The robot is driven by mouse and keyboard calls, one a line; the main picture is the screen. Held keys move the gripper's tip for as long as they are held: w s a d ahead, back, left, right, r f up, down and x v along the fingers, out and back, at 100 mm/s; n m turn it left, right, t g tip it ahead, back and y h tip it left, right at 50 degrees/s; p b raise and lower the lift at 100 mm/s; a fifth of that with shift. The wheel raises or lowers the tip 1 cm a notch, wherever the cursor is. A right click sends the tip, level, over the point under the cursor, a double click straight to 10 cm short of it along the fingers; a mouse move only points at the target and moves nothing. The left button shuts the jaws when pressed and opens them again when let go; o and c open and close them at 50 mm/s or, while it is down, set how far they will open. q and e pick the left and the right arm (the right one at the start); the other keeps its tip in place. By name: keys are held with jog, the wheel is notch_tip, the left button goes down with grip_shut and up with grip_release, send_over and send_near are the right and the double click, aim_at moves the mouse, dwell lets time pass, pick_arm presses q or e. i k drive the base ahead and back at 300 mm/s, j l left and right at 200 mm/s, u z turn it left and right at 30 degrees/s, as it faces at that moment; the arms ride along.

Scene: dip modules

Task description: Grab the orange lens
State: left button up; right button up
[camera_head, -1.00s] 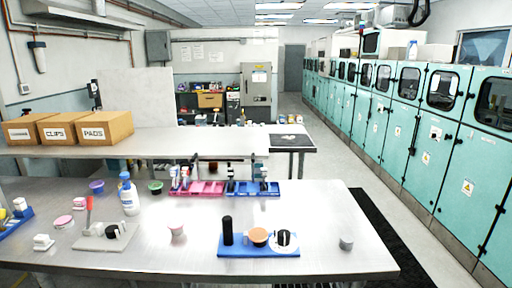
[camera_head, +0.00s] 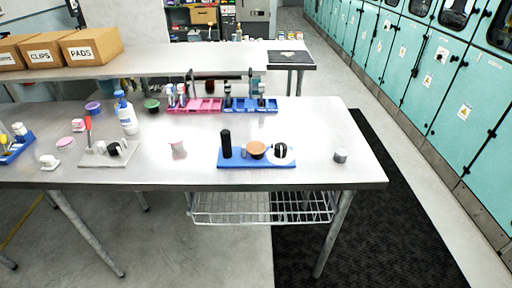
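A round orange disc-like piece (camera_head: 256,149), which looks like the orange lens, sits on a blue tray (camera_head: 229,162) near the front edge of the metal table (camera_head: 200,133). A black upright cylinder (camera_head: 226,143) stands to its left on the tray. A white disc with a black piece (camera_head: 281,152) sits to its right. Neither of my grippers shows in the head view.
A small grey cylinder (camera_head: 340,156) stands right of the tray, and a small pinkish-white cup (camera_head: 178,149) left of it. A white bottle with a blue top (camera_head: 126,114) and a grey stand (camera_head: 108,153) are further left. Pink (camera_head: 207,105) and blue racks (camera_head: 250,105) stand behind.

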aim_at(254, 147)
jog(key=u, duration=0.8)
jog(key=l+u, duration=0.4)
jog(key=l, duration=0.15)
jog(key=l+u, duration=0.45)
jog(key=k+l+u, duration=0.15)
jog(key=l+u, duration=0.25)
jog(key=l, duration=0.2)
